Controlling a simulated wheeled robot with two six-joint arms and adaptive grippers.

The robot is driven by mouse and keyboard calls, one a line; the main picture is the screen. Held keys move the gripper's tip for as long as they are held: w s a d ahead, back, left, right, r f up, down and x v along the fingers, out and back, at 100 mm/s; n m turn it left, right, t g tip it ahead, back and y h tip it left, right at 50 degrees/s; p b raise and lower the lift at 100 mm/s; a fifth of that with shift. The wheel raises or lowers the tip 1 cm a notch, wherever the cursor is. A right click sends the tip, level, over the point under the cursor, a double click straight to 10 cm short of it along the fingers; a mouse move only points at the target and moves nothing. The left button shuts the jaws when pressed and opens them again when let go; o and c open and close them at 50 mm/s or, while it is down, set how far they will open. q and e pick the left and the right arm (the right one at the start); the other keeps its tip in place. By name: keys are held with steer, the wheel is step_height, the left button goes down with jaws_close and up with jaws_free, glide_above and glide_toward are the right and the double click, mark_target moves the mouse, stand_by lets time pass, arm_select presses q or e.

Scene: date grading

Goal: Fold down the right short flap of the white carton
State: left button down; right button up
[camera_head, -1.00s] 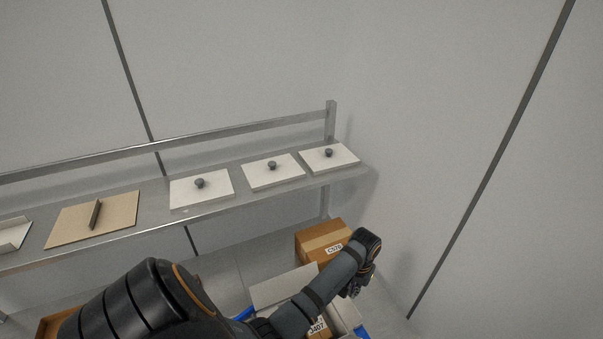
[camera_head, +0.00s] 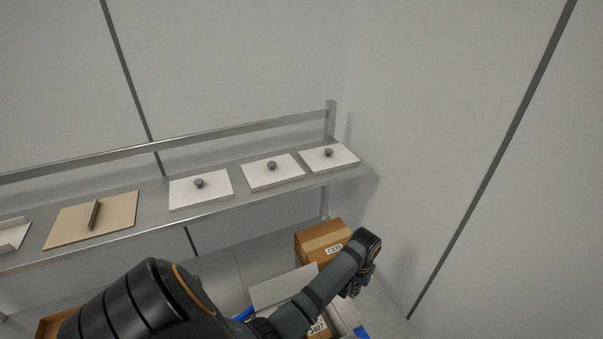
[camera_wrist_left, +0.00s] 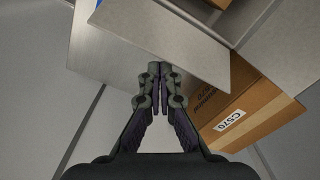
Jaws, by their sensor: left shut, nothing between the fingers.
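The white carton shows only in part in the head view, behind my left arm. One pale flap (camera_head: 283,287) stands out to the left of the forearm, and a bit of its right side (camera_head: 346,318) shows to the right. My left gripper (camera_head: 352,290) is low on the right in the head view, partly hidden by its own wrist. In the left wrist view its fingers (camera_wrist_left: 160,76) are shut with nothing between them. The tips are close to the edge of a pale flap (camera_wrist_left: 165,38); I cannot tell if they touch. My right gripper is not in view.
A brown taped box (camera_head: 322,240) labelled C570 stands behind the carton; it also shows in the left wrist view (camera_wrist_left: 250,112). A metal shelf (camera_head: 150,222) holds several flat boards, some with knobs. A wall closes off the right side.

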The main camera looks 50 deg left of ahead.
arm_select(q)
steer(key=shift+s+a+r+p, duration=0.1)
steer(key=shift+s+a+p, duration=0.1)
steer(key=shift+s+p, duration=0.3)
steer(key=shift+s+a+r+p, duration=0.1)
steer(key=shift+s+a+p, duration=0.15)
steer(key=shift+s, duration=0.35)
steer(key=shift+s+f, duration=0.1)
steer(key=shift+s, duration=0.2)
steer(key=shift+s+a+r, duration=0.1)
steer(key=shift+s+a, duration=0.15)
steer(key=shift+s, duration=0.45)
steer(key=shift+s+a+r, duration=0.1)
steer(key=shift+s+a, duration=0.15)
steer(key=shift+s, duration=0.45)
steer(key=shift+s+a, duration=0.25)
steer(key=shift+s, duration=0.45)
steer(key=shift+s+a, duration=0.2)
steer(key=shift+s, duration=0.35)
steer(key=shift+s+a, duration=0.2)
steer(key=shift+s, duration=0.35)
